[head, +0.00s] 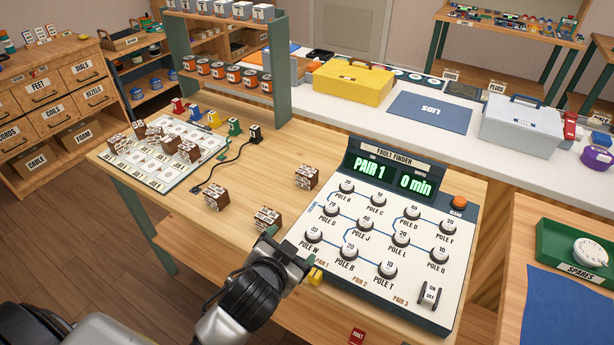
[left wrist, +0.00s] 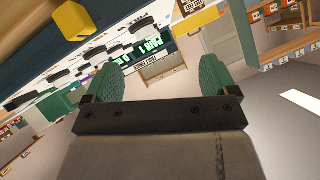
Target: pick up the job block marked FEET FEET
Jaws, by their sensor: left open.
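Several brown job blocks with white labels are on the wooden table in the head view. One block (head: 267,218) lies just beyond my left gripper, another (head: 306,177) stands further back near the panel, and a third (head: 216,197) is to the left. More blocks (head: 189,151) sit on a white card sheet (head: 150,172). The block lettering is too small to read, so I cannot tell which says FEET FEET. My left gripper (head: 289,245) is open and empty beside the panel's left edge. Its green fingers are spread in the left wrist view (left wrist: 158,78). My right gripper is out of view.
The fault finder panel (head: 384,235), with several knobs, stands right of my left gripper. A yellow piece (head: 315,276) is at its lower left edge. Coloured clips with black leads (head: 237,152) lie behind the blocks. Bare table lies between the loose blocks.

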